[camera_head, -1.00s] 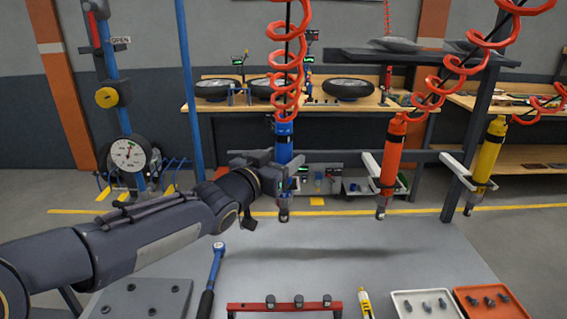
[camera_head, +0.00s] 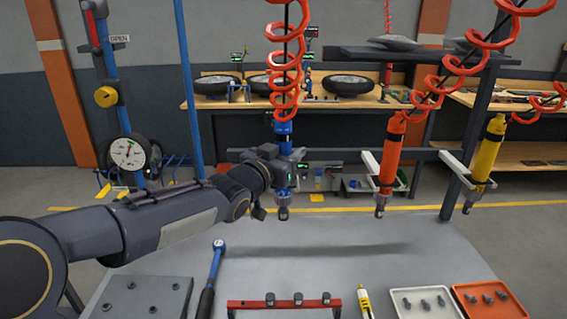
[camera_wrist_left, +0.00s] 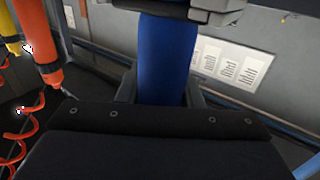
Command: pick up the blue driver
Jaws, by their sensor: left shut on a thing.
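The blue driver (camera_head: 284,130) hangs upright under a red coiled hose in the head view, at the middle. My left gripper (camera_head: 288,160) is around its body and shut on it. The gripper hides part of the driver's middle; its lower tip shows below. In the left wrist view the blue driver (camera_wrist_left: 166,60) stands between the fingers. My right gripper is in neither view.
An orange driver (camera_head: 390,150) and a yellow driver (camera_head: 486,160) hang to the right from a dark rack. On the grey table lie a blue wrench (camera_head: 215,265), a red rail (camera_head: 284,304), a white tray (camera_head: 396,294) and an orange tray (camera_head: 460,298) with bolts.

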